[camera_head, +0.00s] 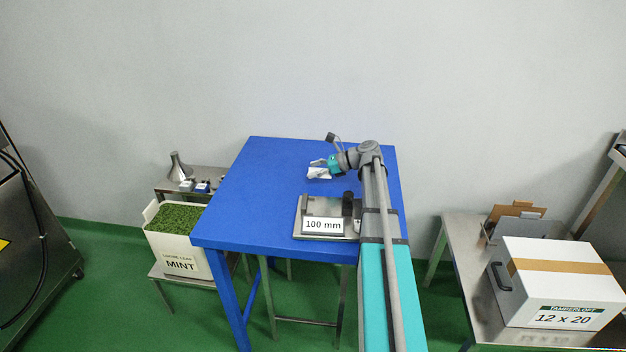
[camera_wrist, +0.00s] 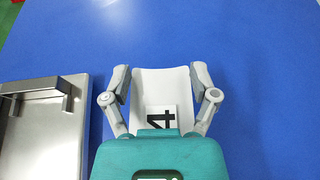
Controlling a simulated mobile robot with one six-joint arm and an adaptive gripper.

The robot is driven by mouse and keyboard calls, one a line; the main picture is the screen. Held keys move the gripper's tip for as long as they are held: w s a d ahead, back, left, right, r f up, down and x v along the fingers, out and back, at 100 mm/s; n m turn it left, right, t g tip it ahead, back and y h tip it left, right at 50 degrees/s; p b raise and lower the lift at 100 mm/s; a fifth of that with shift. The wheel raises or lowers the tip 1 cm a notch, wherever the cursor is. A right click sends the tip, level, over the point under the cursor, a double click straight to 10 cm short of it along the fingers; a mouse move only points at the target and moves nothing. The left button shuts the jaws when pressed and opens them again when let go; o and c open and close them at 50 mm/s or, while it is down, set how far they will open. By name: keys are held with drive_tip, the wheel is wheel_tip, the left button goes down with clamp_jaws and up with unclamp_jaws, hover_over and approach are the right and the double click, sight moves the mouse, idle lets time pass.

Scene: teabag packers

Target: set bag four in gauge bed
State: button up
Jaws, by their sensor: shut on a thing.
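Bag four is a white bag (camera_wrist: 160,90) with a black "4" on its tag, seen in the wrist view between my fingers. My gripper (camera_wrist: 158,82) is shut on it, one finger on each side. In the head view the bag (camera_head: 318,174) is at my gripper (camera_head: 322,166), over the rear part of the blue table; I cannot tell whether it touches the table. The gauge bed (camera_head: 312,208) is a metal plate with a raised "100 mm" label, nearer the table's front edge. Its right part is partly hidden by my arm. In the wrist view the gauge bed (camera_wrist: 50,145) lies to the left.
The blue table (camera_head: 250,190) is clear on its left side. A dark cylinder stands at the gauge bed's right side. A mint box (camera_head: 178,240) stands left of the table. A white carton (camera_head: 555,285) rests on a metal table at right.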

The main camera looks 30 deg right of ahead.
sight(315, 183)
drive_tip(key=shift+w+d+f+b, duration=0.1)
drive_tip(key=shift+w+f+b, duration=0.25)
drive_tip(key=shift+f, duration=0.2)
drive_tip(key=shift+s+f+b, duration=0.1)
drive_tip(key=shift+f+b, duration=1.15)
drive_tip(key=shift+f, duration=0.05)
drive_tip(key=shift+f, duration=0.15)
drive_tip(key=o, duration=0.5)
drive_tip(key=shift+r, duration=0.25)
drive_tip(key=shift+s+d+r, duration=0.15)
drive_tip(key=shift+d, duration=0.05)
drive_tip(key=p+v, duration=0.4)
drive_tip(key=v, duration=0.5)
drive_tip(key=shift+s+d+r, duration=0.15)
drive_tip(key=shift+s+d, duration=0.1)
drive_tip(key=shift+d, duration=0.05)
drive_tip(key=shift+p+v, duration=0.3)
drive_tip(key=shift+v, duration=0.45)
